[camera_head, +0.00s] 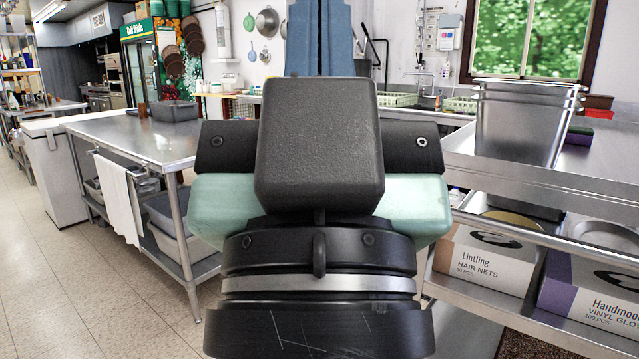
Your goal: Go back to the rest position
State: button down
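My own arm fills the middle of the head view, very close to the camera. A black ringed joint with a silver band is at the bottom. Above it are a dark block and pale green side parts, and a blue upright part runs out of the top edge. I cannot make out any fingertips, so I cannot tell whether my gripper is open or shut. I see nothing held. The view behind the arm is hidden.
A steel table (131,136) with a white towel (117,198) stands at the left. At the right, a steel counter (468,146) bears stacked pans (521,125), with a hair nets box (487,262) and a gloves box (590,292) below. The tiled floor (75,270) at left is clear.

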notch_tip(320, 180, up, 27)
jog(key=p, duration=2.5)
jog(key=shift+r+p, duration=0.2)
jog(key=shift+p, duration=0.15)
